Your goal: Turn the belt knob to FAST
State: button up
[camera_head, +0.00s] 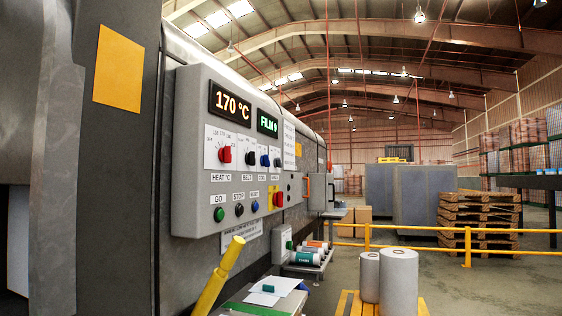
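The belt knob (250,157) is a small black knob on the grey control panel (195,200), above a label reading BELT. It sits right of the red heat knob (225,155) and left of a blue knob (264,160). The marks around it and its pointer direction are too small to read. My gripper is not in view.
A yellow bar (218,277) rises in front below the panel. White rolls (399,280) stand on a yellow pallet at right, before a yellow rail (467,247).

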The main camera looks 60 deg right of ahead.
aim_at(251, 158)
jog(key=i+z, duration=0.1)
jog(key=z, duration=0.3)
jog(key=i+j+z, duration=0.1)
jog(key=z, duration=0.25)
jog(key=i+j+z, duration=0.1)
jog(key=z, duration=0.3)
jog(key=j+z, duration=0.2)
jog(key=z, duration=0.15)
